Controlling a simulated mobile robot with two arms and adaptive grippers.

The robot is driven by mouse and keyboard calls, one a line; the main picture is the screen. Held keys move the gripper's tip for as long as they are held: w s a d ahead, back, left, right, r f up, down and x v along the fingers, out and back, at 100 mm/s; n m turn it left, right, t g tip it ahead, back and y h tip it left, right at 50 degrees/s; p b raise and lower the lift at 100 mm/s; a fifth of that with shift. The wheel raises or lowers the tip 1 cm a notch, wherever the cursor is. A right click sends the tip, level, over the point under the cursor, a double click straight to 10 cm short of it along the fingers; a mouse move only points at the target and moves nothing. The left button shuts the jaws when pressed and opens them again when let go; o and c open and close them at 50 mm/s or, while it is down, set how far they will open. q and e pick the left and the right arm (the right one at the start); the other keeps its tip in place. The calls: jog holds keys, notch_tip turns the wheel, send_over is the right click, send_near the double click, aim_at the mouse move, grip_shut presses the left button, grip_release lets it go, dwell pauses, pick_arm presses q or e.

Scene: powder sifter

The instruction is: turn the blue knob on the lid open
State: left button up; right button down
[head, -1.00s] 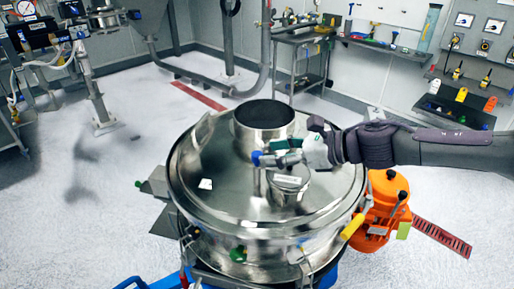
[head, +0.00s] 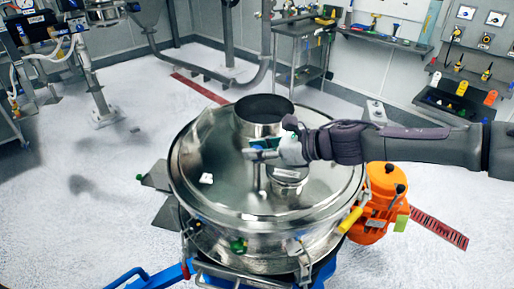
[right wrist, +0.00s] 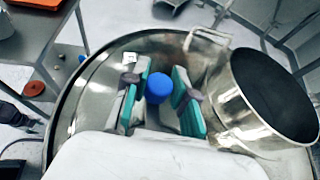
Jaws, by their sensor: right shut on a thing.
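The blue knob (right wrist: 157,88) sits between the teal-padded fingers of my right gripper (right wrist: 160,97) in the right wrist view. The gripper is shut on it. In the head view my right gripper (head: 264,148) is over the shiny metal lid (head: 215,195), just in front of the lid's open round spout (head: 262,125). The knob is hidden by the fingers there. The spout also shows right of the fingers in the right wrist view (right wrist: 235,105). My left gripper is in neither view.
An orange motor unit (head: 382,205) stands at the sifter's right side. A short lid port (head: 289,178) lies under my right wrist. A tool bench (head: 301,55) and wall shelves are at the back. The floor at left is mostly clear.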

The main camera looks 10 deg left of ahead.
jog(key=shift+m+t, duration=0.4)
jog(key=shift+t, duration=0.1)
jog(key=shift+s+r+m+t+h+p, duration=0.1)
jog(key=shift+m+t+h+p, duration=0.3)
jog(key=shift+m+t, duration=0.65)
jog(key=m+t+h+p, duration=0.1)
jog(key=m+t, duration=0.1)
jog(key=shift+a+r+m+t+h, duration=0.1)
jog(key=shift+m+t+h, duration=0.15)
jog(key=shift+t+h, duration=0.1)
jog(key=m+t+h+p, duration=0.1)
jog(key=m+t+h, duration=0.1)
jog(key=shift+m+h+p, duration=0.25)
jog(key=shift+m+p, duration=0.15)
jog(key=shift+m+t+h, duration=0.7)
jog(key=shift+m+h, duration=0.2)
jog(key=m+h, duration=0.1)
jog(key=h, duration=0.1)
jog(key=m+t+h, duration=0.1)
jog(key=m, duration=0.1)
jog(key=shift+f+m+h, duration=0.2)
jog(key=shift+m+h, duration=0.1)
jog(key=shift+h, duration=0.1)
jog(key=m+h, duration=0.4)
jog(key=h, duration=0.1)
jog(key=shift+m, duration=0.3)
jog(key=shift+t, duration=0.3)
